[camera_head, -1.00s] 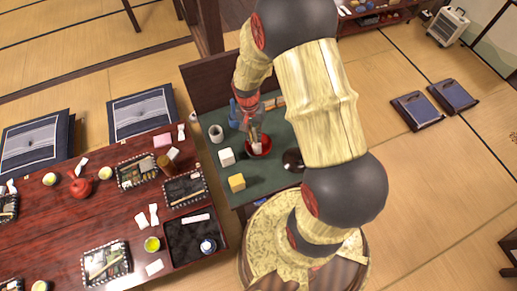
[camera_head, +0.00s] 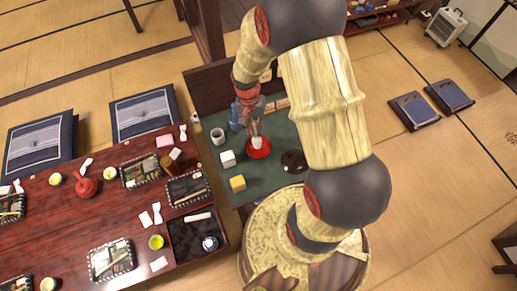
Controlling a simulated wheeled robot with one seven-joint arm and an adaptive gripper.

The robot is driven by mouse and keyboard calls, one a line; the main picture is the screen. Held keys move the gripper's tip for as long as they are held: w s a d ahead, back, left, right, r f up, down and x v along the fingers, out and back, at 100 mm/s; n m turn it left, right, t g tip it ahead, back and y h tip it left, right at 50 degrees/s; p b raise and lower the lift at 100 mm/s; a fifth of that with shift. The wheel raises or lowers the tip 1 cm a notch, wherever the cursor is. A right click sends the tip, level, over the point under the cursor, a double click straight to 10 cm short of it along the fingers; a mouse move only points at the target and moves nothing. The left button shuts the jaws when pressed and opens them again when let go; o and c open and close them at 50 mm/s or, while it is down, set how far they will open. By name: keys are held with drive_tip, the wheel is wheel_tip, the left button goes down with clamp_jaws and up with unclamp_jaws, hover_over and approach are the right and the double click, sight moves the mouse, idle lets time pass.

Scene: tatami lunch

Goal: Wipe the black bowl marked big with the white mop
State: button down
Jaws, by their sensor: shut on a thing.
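My gripper (camera_head: 255,127) points down over the green-topped side table and is shut on the white mop (camera_head: 257,143). The mop's white end is at the red bowl (camera_head: 259,153); I cannot tell whether it touches the bowl or hangs just above it. A dark, black-looking bowl (camera_head: 292,161) stands to the right of the red bowl, close beside my arm in the picture. No marking on it is legible. The mop is not over this dark bowl.
A dark panel rises at the back. The red lunch table (camera_head: 60,225) adjoins on the left.

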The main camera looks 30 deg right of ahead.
drive_tip(key=shift+r+p, duration=1.55)
drive_tip(key=shift+r, duration=0.95)
